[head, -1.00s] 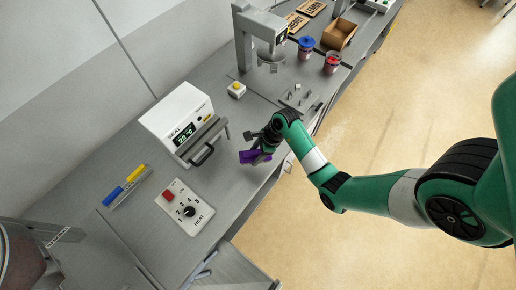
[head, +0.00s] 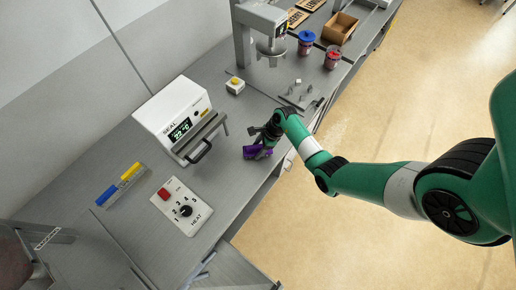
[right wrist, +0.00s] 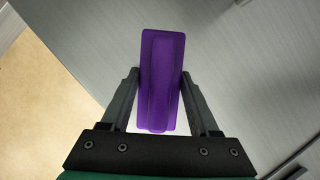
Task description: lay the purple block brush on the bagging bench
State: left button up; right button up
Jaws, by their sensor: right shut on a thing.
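The purple block brush (head: 252,152) is at the near edge of the grey bench (head: 225,185), in front of the sealer. In the right wrist view the brush (right wrist: 161,75) is a long purple block between the two dark fingers. My right gripper (head: 262,146) is shut on it; the gripper also shows in the right wrist view (right wrist: 161,88). I cannot tell whether the brush touches the bench top. My left gripper is not in view.
A white sealer (head: 178,118) with a black handle stands behind the gripper.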

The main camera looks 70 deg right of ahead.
jog(key=o, duration=1.4)
jog(key=shift+f, duration=0.1)
jog(key=shift+o, duration=0.2)
jog(key=shift+r, duration=0.25)
jog(key=p+v, duration=0.3)
jog(key=v, duration=0.8)
jog(key=shift+s+r+p, duration=0.15)
jog(key=shift+r+p, duration=0.25)
